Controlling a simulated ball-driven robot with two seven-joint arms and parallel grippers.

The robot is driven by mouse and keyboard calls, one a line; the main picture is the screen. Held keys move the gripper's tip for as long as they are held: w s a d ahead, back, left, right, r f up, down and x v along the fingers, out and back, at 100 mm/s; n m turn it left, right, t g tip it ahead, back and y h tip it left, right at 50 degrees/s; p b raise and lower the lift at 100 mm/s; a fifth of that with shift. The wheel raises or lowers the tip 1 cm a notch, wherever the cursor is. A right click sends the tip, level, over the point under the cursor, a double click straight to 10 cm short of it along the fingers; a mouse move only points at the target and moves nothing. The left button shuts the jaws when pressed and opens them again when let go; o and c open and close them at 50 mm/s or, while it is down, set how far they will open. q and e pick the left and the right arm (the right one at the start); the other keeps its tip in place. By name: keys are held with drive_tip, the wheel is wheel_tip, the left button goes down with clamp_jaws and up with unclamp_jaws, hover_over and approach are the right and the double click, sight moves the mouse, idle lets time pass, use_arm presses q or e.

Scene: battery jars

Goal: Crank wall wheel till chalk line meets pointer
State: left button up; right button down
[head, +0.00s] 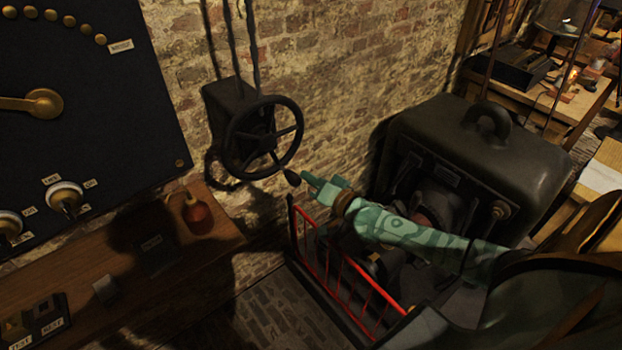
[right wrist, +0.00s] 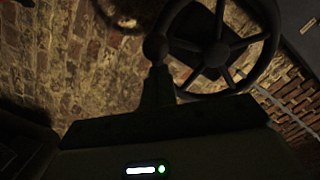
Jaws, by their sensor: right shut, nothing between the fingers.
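The dark spoked wall wheel (head: 264,141) is mounted on a box on the brick wall, left of centre in the head view. Its dark crank knob (head: 292,177) sticks out at the lower right. In the right wrist view the wheel (right wrist: 215,54) fills the upper right, with the knob (right wrist: 155,47) at its left rim. My right gripper (head: 308,179) is shut and empty, with its tips close to the knob; I cannot tell whether they touch. I cannot make out the chalk line or the pointer. My left gripper is not in view.
A red railing (head: 345,275) and a large dark machine housing (head: 490,150) stand below and right of the wheel, around my right arm.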

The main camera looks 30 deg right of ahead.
drive_tip(key=shift+s+a+f+m, duration=0.1)
drive_tip(key=shift+a+f+m, duration=0.15)
drive_tip(key=shift+a+m, duration=0.3)
drive_tip(key=shift+s+a+f+m, duration=0.1)
drive_tip(key=shift+a+f+m, duration=0.25)
drive_tip(key=shift+m, duration=0.3)
drive_tip(key=shift+r, duration=0.1)
